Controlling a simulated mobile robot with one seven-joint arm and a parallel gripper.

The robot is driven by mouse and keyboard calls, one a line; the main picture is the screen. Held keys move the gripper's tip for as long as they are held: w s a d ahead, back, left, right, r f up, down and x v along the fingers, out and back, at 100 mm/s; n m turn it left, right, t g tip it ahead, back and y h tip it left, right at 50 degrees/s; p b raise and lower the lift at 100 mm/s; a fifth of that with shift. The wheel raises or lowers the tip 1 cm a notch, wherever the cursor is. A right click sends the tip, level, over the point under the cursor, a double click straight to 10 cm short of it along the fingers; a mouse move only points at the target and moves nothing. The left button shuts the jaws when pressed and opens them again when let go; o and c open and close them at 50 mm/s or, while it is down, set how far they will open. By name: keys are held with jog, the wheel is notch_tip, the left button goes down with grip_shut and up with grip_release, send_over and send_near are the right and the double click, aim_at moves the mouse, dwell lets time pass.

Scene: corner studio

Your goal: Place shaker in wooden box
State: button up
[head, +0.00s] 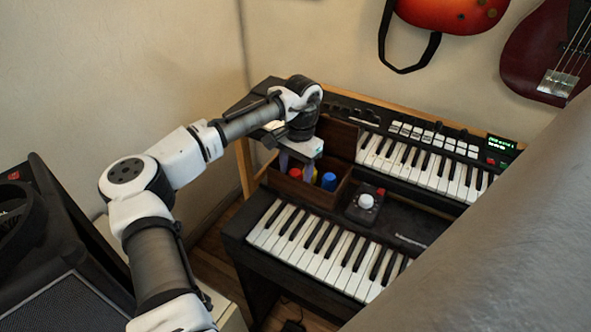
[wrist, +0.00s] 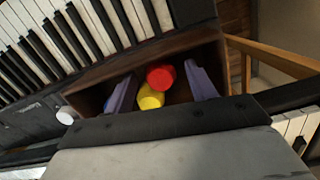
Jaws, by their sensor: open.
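The wooden box (head: 300,194) is dark brown, with its lid (head: 339,138) raised, and stands on the lower keyboard. Inside are a red-topped piece (head: 296,174), a yellow piece (head: 314,176) and a blue piece (head: 329,181). I cannot tell for sure which of them is the shaker. My gripper (head: 297,165) points down into the box and is open. In the wrist view, its two purple-grey fingers (wrist: 161,88) stand on either side of the red piece (wrist: 160,76) and the yellow piece (wrist: 150,97). The blue piece (wrist: 109,103) is mostly hidden by a finger.
A small black device with a white knob (head: 366,201) sits right of the box. The lower keyboard (head: 320,243) lies in front and an upper keyboard (head: 425,160) behind. Guitars hang on the wall. A black speaker (head: 80,285) is at left. A grey surface blocks the lower right.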

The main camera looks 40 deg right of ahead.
notch_tip(320, 180, up, 13)
jog(key=d+b, duration=0.1)
jog(key=shift+w+d, duration=0.15)
jog(key=shift+w, duration=0.05)
jog(key=shift+d, duration=0.1)
